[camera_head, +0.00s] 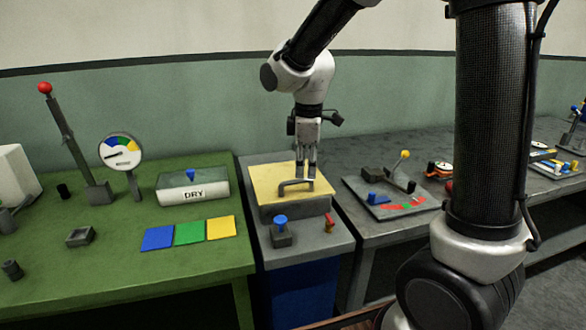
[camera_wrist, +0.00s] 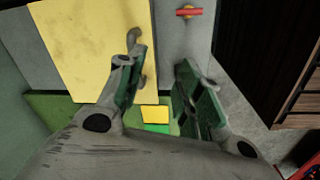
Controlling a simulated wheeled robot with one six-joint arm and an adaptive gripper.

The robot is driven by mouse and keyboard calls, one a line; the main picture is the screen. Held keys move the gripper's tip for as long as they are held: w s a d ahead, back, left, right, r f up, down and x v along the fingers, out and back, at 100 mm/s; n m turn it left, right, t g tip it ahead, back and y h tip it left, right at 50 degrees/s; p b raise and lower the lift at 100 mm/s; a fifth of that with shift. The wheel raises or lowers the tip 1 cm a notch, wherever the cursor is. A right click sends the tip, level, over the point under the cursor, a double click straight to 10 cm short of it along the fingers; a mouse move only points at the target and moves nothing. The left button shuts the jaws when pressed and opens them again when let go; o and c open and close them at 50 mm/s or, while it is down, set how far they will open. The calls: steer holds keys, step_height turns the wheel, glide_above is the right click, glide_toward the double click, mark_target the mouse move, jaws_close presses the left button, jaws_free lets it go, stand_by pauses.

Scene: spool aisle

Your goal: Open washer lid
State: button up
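The washer is a grey box (camera_head: 292,208) with a yellow lid (camera_head: 262,180), which lies flat and closed on top. A dark bar handle (camera_head: 290,184) stands on the lid. My gripper (camera_head: 306,177) points down at the right end of the handle. In the wrist view the yellow lid (camera_wrist: 85,45) fills the upper left, and the handle (camera_wrist: 132,38) shows partly behind the left finger. My gripper (camera_wrist: 166,75) is open there, with a clear gap between the fingers. I cannot tell whether a finger touches the handle.
A blue knob (camera_head: 280,220) and a red valve handle (camera_head: 328,220) stand in front of the box. A green table (camera_head: 120,270) at left holds a DRY box (camera_head: 194,190), a gauge (camera_head: 120,150) and a tall lever (camera_head: 62,130). A panel with levers (camera_head: 388,203) lies at right.

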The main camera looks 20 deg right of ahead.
mark_target(298, 180)
steer(key=w+f+n, duration=0.1)
steer(key=f, duration=0.1)
steer(key=w+f+n, duration=0.1)
steer(key=w+f, duration=0.1)
steer(key=w+f+n, duration=0.1)
steer(key=f+n, duration=0.1)
steer(key=shift+w+a+t, duration=0.3)
steer(key=shift+w+t, duration=0.05)
steer(key=shift+t, duration=0.05)
jaws_close()
